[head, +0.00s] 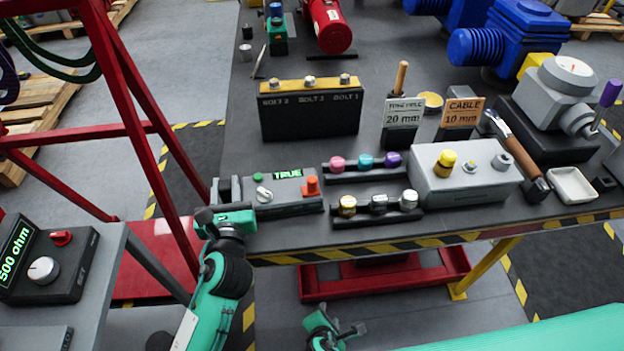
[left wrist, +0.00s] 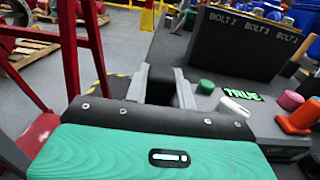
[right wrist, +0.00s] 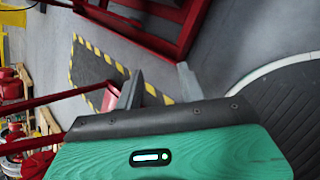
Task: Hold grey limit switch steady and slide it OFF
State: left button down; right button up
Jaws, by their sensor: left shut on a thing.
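The grey limit switch (head: 285,192) appears to be the low grey box at the table's front left edge. It carries a green button, a lit green TRUE display, a white knob (head: 264,194) and an orange slider-like part (head: 311,186). My left gripper (head: 226,190) is at its left end, shut on that end; the fingers hide part of it. In the left wrist view a dark block shows between the fingers (left wrist: 162,88), with the TRUE display to the right. My right gripper (head: 338,326) is open and empty, low in front of the table, over the floor (right wrist: 158,90).
Right of the switch stand racks of coloured knobs (head: 365,167) and metal parts (head: 378,206), then a grey box with a yellow button (head: 465,178). A black bolt holder (head: 310,115) stands behind. A red frame (head: 125,120) and a 500 ohm device (head: 45,262) are left.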

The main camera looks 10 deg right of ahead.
aim_at(312, 186)
notch_tip(312, 186, up, 26)
jog(key=w+n+t+h, duration=0.1)
jog(key=n+t+h, duration=0.3)
jog(key=n, duration=0.1)
jog(key=w+a+r+n+t+y, duration=0.35)
jog(key=w+r+n+t, duration=0.2)
jog(key=r, duration=0.35)
jog(key=w, duration=0.3)
jog(key=w+d, duration=0.1)
jog(key=w, duration=0.7)
jog(key=shift+w+d, duration=0.1)
jog(key=shift+d, duration=0.1)
grip_shut()
